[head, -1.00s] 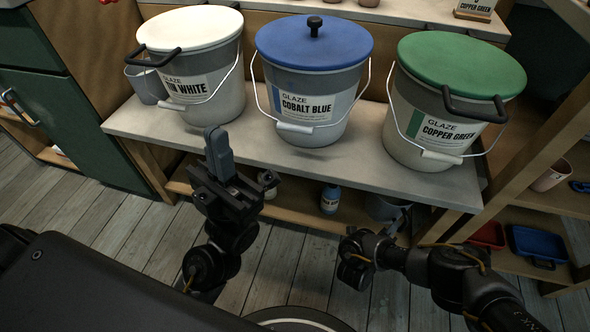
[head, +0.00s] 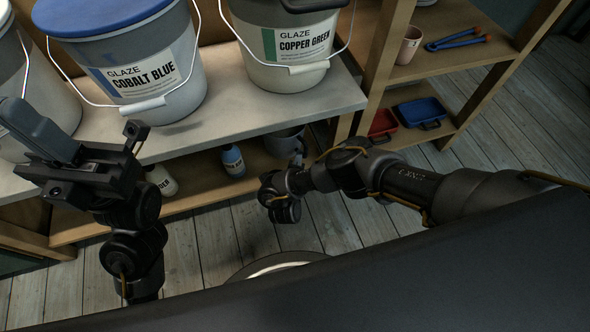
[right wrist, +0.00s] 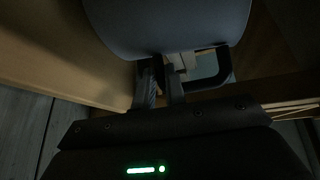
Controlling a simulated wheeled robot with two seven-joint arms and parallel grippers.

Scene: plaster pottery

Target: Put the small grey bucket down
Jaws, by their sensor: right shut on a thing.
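The small grey bucket (head: 284,141) is under the bench top, at the right end of the lower shelf, partly hidden by the bench edge and my right arm. My right gripper (head: 298,154) reaches in low beside it. In the right wrist view, the bucket's rounded grey body (right wrist: 168,22) fills the top, with its dark handle (right wrist: 219,72) below. My right gripper (right wrist: 161,78) is shut on that handle. Whether the bucket's base touches the shelf cannot be seen. My left gripper (head: 52,140) is in front of the bench at the left, away from the bucket; its jaw gap is unclear.
The bench top (head: 215,130) carries large cobalt blue (head: 150,65) and copper green (head: 285,45) glaze buckets. Bottles, one blue (head: 232,160), stand on the lower shelf (head: 195,197). The right rack holds a red tray (head: 382,124), a blue tray (head: 420,112) and a cup (head: 409,45).

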